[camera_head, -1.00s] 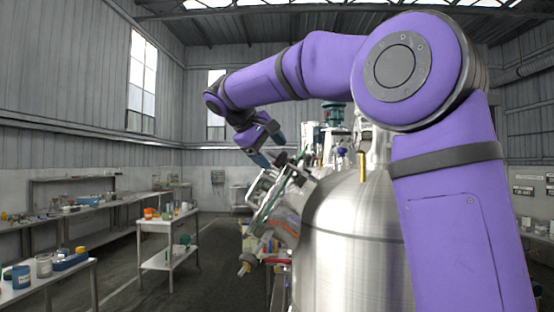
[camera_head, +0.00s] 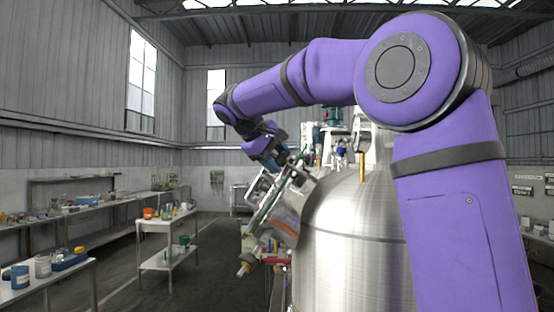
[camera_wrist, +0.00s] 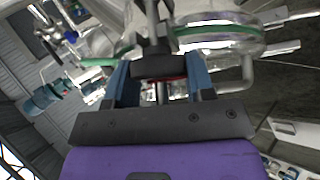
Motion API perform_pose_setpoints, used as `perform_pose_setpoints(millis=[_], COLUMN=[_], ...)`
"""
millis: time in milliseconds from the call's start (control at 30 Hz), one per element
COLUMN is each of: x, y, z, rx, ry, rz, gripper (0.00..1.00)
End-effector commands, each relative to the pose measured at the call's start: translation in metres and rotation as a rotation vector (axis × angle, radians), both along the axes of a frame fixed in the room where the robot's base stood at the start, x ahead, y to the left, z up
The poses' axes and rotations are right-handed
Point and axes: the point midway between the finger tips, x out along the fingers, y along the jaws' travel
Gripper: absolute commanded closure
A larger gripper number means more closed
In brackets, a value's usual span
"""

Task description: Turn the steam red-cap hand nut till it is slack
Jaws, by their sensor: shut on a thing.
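My gripper (camera_wrist: 160,72) has blue fingers on both sides of a dark hand nut (camera_wrist: 158,67) and is shut on it. A little red shows just under the dark nut, between the fingers; most of the cap is hidden. A metal stem rises beyond the nut, beside a clear, round flanged fitting with a green ring (camera_wrist: 215,31). In the head view my gripper (camera_head: 284,158) is at the upper end of the tilted pipework (camera_head: 265,205) beside the steel tank. The nut is too small to make out there.
A small white table (camera_head: 150,224) and long benches stand at the left. The floor between is clear.

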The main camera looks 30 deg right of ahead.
Motion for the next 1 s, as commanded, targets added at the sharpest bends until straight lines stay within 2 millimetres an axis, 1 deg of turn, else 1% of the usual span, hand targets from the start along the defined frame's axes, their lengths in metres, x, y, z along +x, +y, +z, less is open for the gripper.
perform_pose_setpoints(millis=[467,867,900,967,1000], x=[0.0003,0.0003,0.0003,0.0003,0.0003], y=[-0.0004,0.0002,0.0002,0.0002,0.0002], z=[0.0004,0.0005,0.0005,0.0005,0.0005], rx=[0.170,0.189,0.189,0.189,0.189], ry=[0.251,0.279,0.279,0.278,0.278], rz=[0.187,0.213,0.213,0.212,0.212], gripper=[0.74,0.74,0.49,0.35,0.26])
